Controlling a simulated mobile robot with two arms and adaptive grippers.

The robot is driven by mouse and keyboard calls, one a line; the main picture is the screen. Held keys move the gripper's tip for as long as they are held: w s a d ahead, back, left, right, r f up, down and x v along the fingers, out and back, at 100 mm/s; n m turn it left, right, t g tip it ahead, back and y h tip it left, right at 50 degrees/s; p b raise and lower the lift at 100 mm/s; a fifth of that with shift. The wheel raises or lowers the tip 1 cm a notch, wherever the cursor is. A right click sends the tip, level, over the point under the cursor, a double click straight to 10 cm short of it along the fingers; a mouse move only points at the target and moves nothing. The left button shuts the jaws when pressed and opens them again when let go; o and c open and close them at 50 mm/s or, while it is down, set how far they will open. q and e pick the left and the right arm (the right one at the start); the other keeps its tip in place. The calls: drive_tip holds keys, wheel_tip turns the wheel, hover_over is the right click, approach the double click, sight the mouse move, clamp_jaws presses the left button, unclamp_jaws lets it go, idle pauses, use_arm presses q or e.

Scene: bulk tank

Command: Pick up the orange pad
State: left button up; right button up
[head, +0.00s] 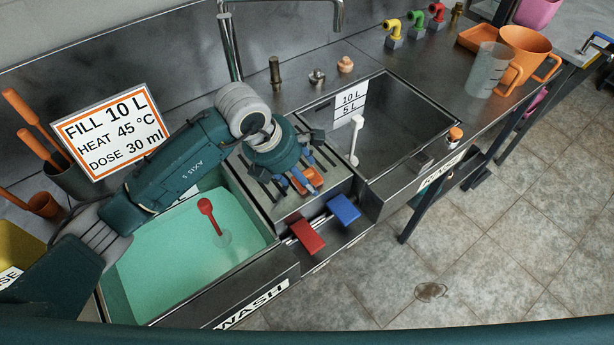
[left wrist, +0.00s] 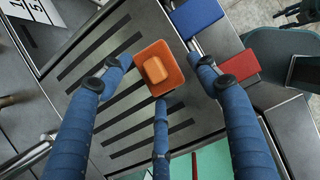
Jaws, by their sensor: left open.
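The orange pad (head: 308,179) is a small square block with a raised orange grip on top. It lies on the slotted drainboard (head: 332,181) between the two basins. In the left wrist view the pad (left wrist: 176,58) sits between the spread blue fingers of my left gripper (left wrist: 158,76). In the head view my left gripper (head: 283,172) is over the drainboard and partly hides the pad. Its fingers are open and I see no finger closed on the pad.
The left basin holds green liquid (head: 165,262) with a red-headed stick (head: 208,208). The right basin (head: 402,118) has a white handle.

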use_arm(q)
drive_tip(key=shift+c, duration=0.5)
drive_tip(key=c, duration=1.1)
drive_tip(key=shift+o, duration=0.2)
drive_tip(key=shift+r, duration=0.1)
